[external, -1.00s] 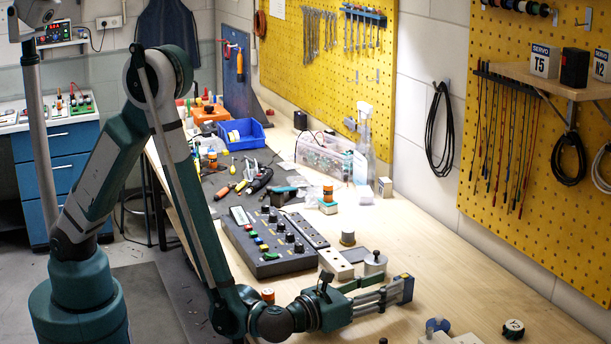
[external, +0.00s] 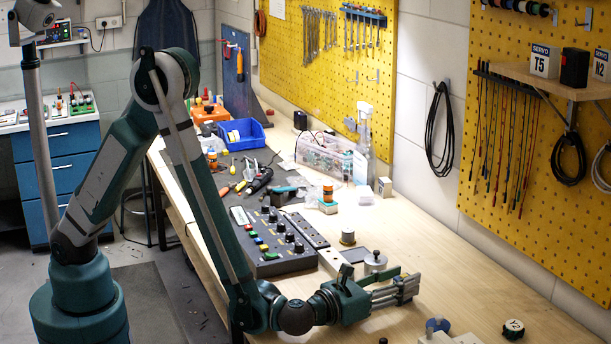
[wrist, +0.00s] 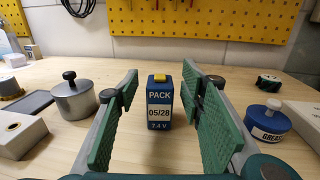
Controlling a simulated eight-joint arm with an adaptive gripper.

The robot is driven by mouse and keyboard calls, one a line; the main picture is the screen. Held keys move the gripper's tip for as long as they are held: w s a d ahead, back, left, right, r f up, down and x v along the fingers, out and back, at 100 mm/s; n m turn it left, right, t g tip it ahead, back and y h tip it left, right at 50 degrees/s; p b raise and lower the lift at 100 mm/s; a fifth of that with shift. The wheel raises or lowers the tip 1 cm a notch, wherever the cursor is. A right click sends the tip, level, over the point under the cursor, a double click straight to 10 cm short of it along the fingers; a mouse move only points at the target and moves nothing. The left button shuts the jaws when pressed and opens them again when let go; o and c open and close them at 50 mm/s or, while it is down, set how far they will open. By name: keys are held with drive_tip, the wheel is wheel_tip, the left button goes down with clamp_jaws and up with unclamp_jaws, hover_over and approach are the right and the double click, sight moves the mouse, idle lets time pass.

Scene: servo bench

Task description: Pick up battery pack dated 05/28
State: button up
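The battery pack (wrist: 159,112) stands upright on the bench in the wrist view. It is a blue block with a yellow top piece and a white label reading 05/28, with PACK above and 7.4 V below. My gripper (wrist: 160,92) is open, with green pads to the left and right of the pack. A gap shows on each side of it, and I see no contact. In the external view my gripper (external: 412,283) is low over the front of the bench, and its fingers hide the pack.
A lidded metal pot (wrist: 74,99) and pale blocks (wrist: 16,134) stand left of my fingers. A blue-lidded grease tin (wrist: 268,124) is close on the right, with a dark round knob (wrist: 269,83) behind it. The bench beyond the pack is clear.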

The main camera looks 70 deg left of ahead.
drive_tip(key=shift+w, duration=0.6)
drive_tip(key=shift+c, duration=0.7)
drive_tip(key=c, duration=0.9)
